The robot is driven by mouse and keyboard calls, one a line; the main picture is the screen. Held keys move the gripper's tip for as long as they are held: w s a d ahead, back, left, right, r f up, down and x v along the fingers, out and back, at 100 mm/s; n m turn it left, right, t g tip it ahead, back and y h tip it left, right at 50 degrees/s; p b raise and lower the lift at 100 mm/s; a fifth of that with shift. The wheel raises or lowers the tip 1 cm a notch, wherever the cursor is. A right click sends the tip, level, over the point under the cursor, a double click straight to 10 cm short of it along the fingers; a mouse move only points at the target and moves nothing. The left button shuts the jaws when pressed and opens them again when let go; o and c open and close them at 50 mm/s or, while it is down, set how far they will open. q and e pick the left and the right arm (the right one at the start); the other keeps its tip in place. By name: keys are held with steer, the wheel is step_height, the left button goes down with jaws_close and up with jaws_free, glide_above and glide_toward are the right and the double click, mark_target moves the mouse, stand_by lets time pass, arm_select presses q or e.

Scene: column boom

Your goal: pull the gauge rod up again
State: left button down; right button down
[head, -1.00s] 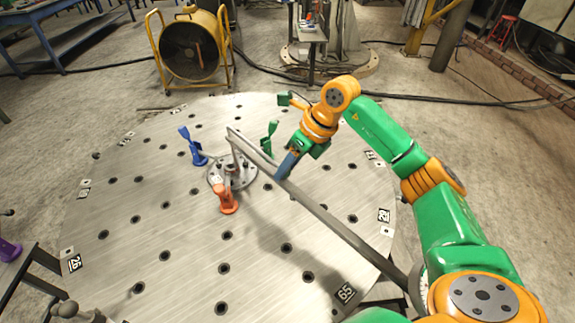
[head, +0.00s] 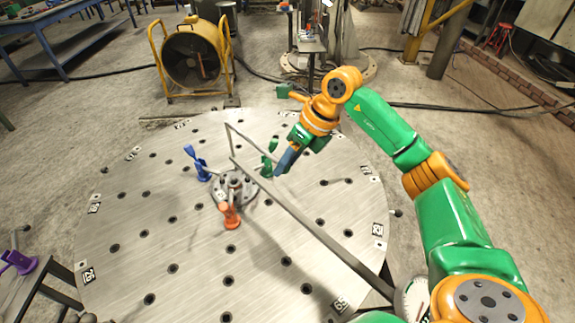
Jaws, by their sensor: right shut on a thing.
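The thin gauge rod (head: 228,140) has a bent top and stands over the end of a grey boom (head: 310,223). Its crossbar runs from the bend down to the right, toward my right gripper. My right gripper (head: 285,161) is shut on the crossbar's right end, above the boom and apart from it. The upright leg goes down to the boom's end. I cannot tell how far it reaches below. A round hub (head: 234,190) is on the plate close below the boom's end. My left gripper is not in view.
Blue (head: 198,164), green (head: 268,160) and orange (head: 230,215) clamps stand around the hub on the round, holed plate (head: 190,250). A yellow fan (head: 191,52) stands behind it. A purple piece (head: 19,262) is at the far left. The plate's left and front are clear.

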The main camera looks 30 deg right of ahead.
steer(key=shift+w+d+r, duration=0.1)
steer(key=shift+w+r, duration=0.1)
steer(key=shift+r, duration=0.1)
steer(key=c, duration=0.7)
jaws_free()
steer(key=shift+o, duration=1.2)
steer(key=shift+s, duration=0.1)
steer(key=shift+s+a, duration=0.1)
steer(key=shift+a, duration=0.15)
steer(key=shift+d+r, duration=0.2)
steer(key=shift+r, duration=0.1)
steer(key=b+v, duration=0.1)
steer(key=v, duration=0.5)
steer(key=shift+s+r, duration=0.2)
steer(key=shift+r, duration=0.1)
